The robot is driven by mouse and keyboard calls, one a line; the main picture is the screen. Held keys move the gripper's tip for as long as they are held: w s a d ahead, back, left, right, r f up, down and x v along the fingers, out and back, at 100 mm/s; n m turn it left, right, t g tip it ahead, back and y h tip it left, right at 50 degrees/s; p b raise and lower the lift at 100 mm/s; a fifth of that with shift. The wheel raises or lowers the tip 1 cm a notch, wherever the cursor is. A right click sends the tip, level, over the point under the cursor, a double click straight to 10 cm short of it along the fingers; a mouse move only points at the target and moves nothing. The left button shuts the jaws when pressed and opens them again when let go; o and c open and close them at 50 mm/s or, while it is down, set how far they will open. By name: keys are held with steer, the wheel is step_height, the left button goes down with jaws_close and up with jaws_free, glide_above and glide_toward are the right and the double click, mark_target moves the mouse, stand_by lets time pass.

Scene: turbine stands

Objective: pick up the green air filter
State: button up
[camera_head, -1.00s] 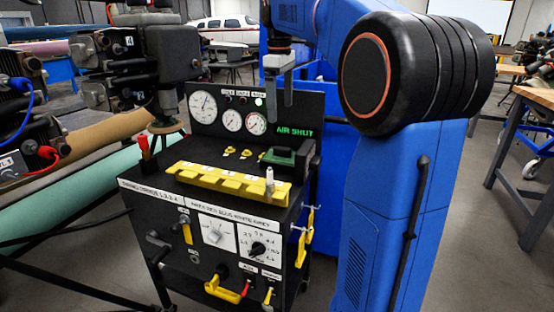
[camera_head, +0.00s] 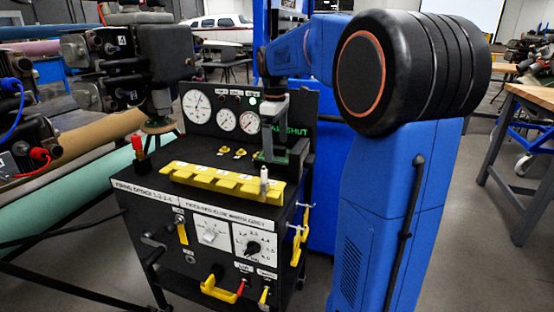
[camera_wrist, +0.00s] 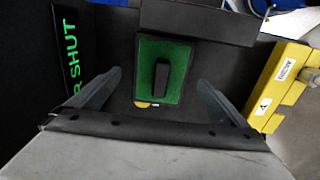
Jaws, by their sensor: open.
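The green air filter (camera_wrist: 174,92) is a green block with a black handle on top. It sits on the black top of the test cart (camera_head: 215,155), near its right end below the gauges. In the wrist view it lies between the two grey fingers of my gripper (camera_wrist: 160,79), which are spread apart with a gap on each side. In the head view my gripper (camera_head: 276,150) hangs down over the filter and hides most of it. I cannot tell how far down the fingers reach beside it.
A yellow slotted strip (camera_head: 222,181) runs along the cart's front edge, with a small pale-tipped post (camera_head: 264,180) at its right end. The gauge panel (camera_head: 225,118) rises behind. A black machine (camera_head: 135,65) stands at left. A wooden workbench (camera_head: 530,97) is at right.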

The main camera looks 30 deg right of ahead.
mark_target(277, 146)
steer(key=shift+f, duration=1.55)
steer(key=c, duration=1.6)
step_height(277, 146, up, 18)
steer(key=shift+r, duration=0.1)
steer(key=o, duration=0.7)
steer(key=c, duration=0.7)
